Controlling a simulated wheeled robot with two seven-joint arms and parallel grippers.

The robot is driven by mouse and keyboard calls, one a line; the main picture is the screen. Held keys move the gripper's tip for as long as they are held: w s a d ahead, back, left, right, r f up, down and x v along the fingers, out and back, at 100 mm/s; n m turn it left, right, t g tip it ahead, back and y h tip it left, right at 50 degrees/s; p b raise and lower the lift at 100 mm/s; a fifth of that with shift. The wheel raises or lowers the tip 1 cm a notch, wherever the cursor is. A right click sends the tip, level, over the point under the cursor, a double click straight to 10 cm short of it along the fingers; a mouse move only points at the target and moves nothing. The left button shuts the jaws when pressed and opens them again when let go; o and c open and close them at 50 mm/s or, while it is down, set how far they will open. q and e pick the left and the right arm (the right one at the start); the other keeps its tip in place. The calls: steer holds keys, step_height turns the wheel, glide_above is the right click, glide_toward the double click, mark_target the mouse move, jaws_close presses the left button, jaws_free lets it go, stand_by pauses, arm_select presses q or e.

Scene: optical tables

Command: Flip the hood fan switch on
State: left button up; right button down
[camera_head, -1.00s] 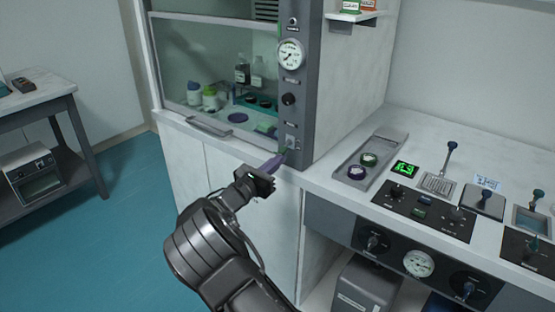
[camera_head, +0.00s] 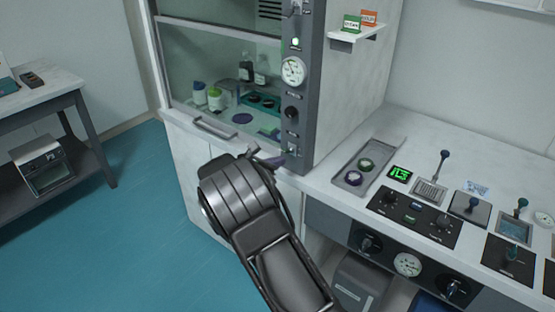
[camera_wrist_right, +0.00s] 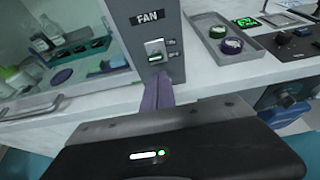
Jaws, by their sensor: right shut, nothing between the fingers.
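The fan switch (camera_wrist_right: 155,53) is on the grey front post of the fume hood, under a FAN label (camera_wrist_right: 147,18). A green lamp (camera_head: 296,43) glows high on the post. My left gripper is not in view.
The post also carries a gauge (camera_head: 293,71) and a black knob (camera_head: 291,112). The hood's glass sash and handle (camera_head: 214,128) are to the left. A grey tray (camera_head: 367,162) with small round containers and a control panel (camera_head: 414,215) lie on the counter to the right.

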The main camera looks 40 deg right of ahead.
steer(key=shift+r, duration=0.15)
steer(key=shift+r+p, duration=0.65)
steer(key=shift+r, duration=0.05)
step_height(320, 180, down, 4)
steer(key=a+b, duration=0.2)
steer(key=b, duration=0.1)
steer(key=s+a+r, duration=0.2)
steer(key=a+r, duration=0.4)
steer(key=r, duration=0.2)
steer(key=shift+s, duration=0.25)
steer(key=shift+a, duration=0.1)
